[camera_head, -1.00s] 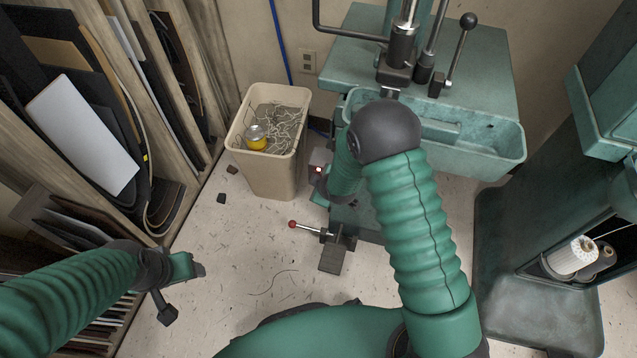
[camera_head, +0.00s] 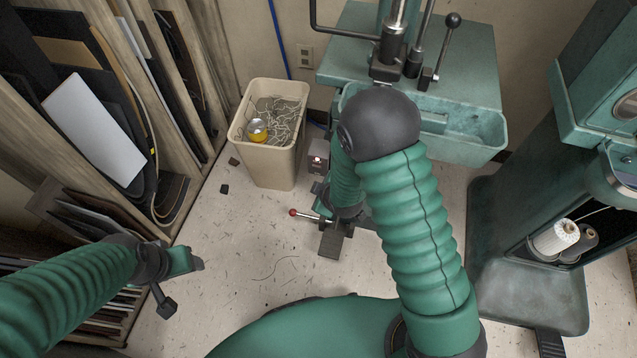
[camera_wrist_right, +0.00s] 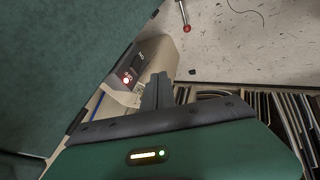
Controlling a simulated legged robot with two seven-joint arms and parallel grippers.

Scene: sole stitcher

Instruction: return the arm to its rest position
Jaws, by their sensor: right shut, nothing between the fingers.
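My right arm rises in the middle of the head view, bends at its dark elbow and points down toward the floor. My left arm comes in from the left in the head view. Its gripper (camera_head: 196,264) hangs over the floor by the rack, with nothing seen in it; its fingers do not show clearly.
A beige bin (camera_head: 268,160) holds thread scraps and a yellow can (camera_head: 257,130). A green machine with a tray (camera_head: 470,140) stands behind my right arm. A red-knobbed lever (camera_head: 293,212) is near its base. A machine with thread spools (camera_head: 553,238) stands right, a sheet rack (camera_head: 190,100) left.

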